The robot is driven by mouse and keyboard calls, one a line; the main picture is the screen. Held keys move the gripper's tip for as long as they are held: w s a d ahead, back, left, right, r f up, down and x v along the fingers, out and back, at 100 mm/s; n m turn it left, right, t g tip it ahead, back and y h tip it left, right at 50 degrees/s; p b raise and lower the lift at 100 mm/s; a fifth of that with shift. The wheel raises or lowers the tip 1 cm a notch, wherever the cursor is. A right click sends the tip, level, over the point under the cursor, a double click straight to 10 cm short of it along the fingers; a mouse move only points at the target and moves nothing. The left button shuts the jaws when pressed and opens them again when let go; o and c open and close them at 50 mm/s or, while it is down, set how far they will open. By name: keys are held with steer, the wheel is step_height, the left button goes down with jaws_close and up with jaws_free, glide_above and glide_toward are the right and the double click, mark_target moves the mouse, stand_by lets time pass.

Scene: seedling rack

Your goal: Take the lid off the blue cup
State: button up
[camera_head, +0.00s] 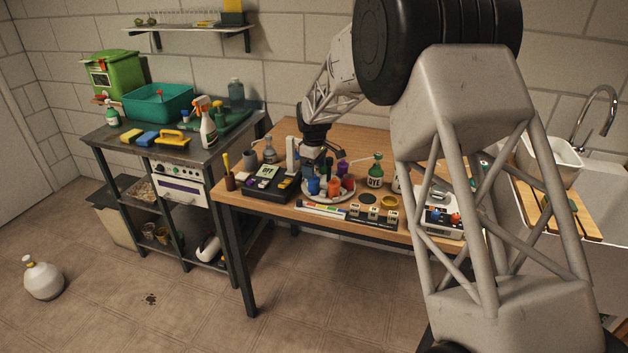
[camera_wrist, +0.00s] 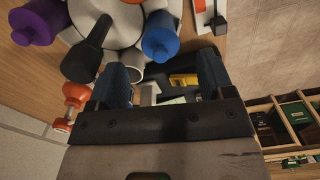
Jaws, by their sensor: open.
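The blue cup (camera_head: 313,186) stands at the left of a round white holder (camera_head: 325,199) on the wooden table, next to an orange cup (camera_head: 334,187) and a purple cup (camera_head: 348,182). The blue cup also shows in the wrist view (camera_wrist: 160,38), beyond my fingertips. I cannot clearly tell its lid from its body. My gripper (camera_head: 316,168) is just above and behind the cups in the head view. In the wrist view my gripper (camera_wrist: 165,82) is open, with its two fingers apart. I see no part of the blue cup between them.
A black device (camera_head: 268,186) stands left of the holder. A green pump bottle (camera_head: 376,172) stands right of it. A strip of labels (camera_head: 322,209) and a black tray (camera_head: 376,212) lie in front. A black handle (camera_wrist: 88,50) is close beside my left finger in the wrist view.

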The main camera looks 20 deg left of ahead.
steer(key=shift+f, duration=1.45)
steer(key=c, duration=1)
